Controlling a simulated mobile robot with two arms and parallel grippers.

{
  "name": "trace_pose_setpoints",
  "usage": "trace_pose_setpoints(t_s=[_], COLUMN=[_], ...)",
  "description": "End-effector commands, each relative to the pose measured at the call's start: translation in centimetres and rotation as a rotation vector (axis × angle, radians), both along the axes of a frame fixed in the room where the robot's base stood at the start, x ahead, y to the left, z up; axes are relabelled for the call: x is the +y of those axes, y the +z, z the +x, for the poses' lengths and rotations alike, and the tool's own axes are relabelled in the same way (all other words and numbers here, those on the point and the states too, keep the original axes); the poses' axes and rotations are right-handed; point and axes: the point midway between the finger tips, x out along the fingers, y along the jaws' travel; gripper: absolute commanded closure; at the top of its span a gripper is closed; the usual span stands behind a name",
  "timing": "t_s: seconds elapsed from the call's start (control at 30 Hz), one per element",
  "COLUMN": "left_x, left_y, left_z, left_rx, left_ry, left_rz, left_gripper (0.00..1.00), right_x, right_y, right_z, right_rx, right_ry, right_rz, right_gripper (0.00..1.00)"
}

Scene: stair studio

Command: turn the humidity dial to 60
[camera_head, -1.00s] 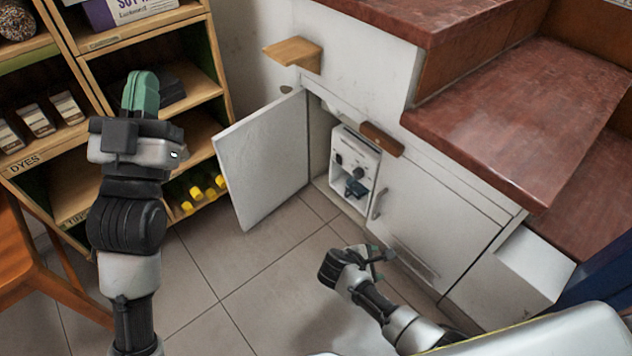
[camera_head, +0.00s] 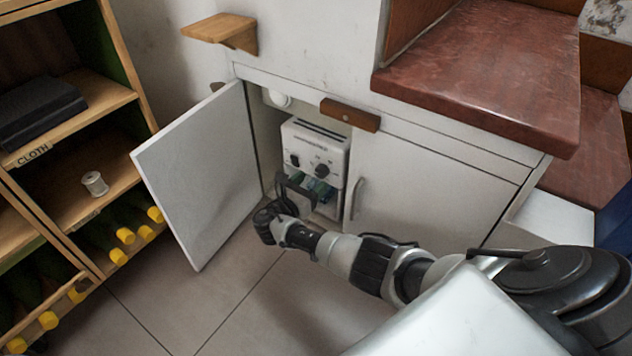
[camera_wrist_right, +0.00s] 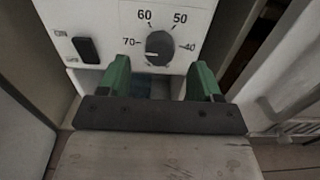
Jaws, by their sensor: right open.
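The humidity dial (camera_wrist_right: 159,45) is a round black knob on the white front of a dehumidifier (camera_head: 315,145), with the numbers 70, 60, 50 and 40 around it. The dial (camera_head: 322,170) also shows in the head view, inside the open cupboard. My right gripper (camera_wrist_right: 158,75) is open and empty, its green fingers just below the dial, one to each side. In the head view the right gripper (camera_head: 303,188) is at the machine's front, partly hidden by its own wrist. My left gripper is out of view.
A black switch (camera_wrist_right: 86,50) is left of the dial. The open cupboard door (camera_head: 200,175) stands to the left, and a closed door (camera_head: 420,200) with a handle (camera_head: 356,198) to the right. A wooden shelf unit (camera_head: 75,200) is at far left; bare floor lies between.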

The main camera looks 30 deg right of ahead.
Motion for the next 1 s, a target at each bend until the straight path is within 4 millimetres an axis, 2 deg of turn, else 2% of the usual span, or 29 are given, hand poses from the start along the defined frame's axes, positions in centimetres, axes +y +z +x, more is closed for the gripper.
trace_pose_setpoints(t_s=[0.03,0.23,0.6,0.9,0.93,1.0], left_x=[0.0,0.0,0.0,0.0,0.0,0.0], left_y=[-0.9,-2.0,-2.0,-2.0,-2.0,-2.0], left_z=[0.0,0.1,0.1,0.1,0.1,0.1], left_rx=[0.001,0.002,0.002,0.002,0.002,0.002], left_ry=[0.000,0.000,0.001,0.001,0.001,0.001], left_rz=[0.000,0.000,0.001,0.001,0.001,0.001], left_gripper=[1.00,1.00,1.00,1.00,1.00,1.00], right_x=[-0.9,-2.9,-3.4,-3.3,-3.3,-3.3], right_y=[-0.4,-0.2,0.0,0.0,0.0,-0.1], right_z=[0.3,1.2,1.4,1.4,1.4,1.3], right_rx=[-0.003,-0.001,0.000,0.000,0.000,0.000], right_ry=[-0.002,-0.002,0.000,0.000,0.000,-0.001], right_rz=[-0.001,0.000,0.003,0.003,0.003,0.003], right_gripper=[0.36,0.36,0.36,0.82,0.85,0.85])
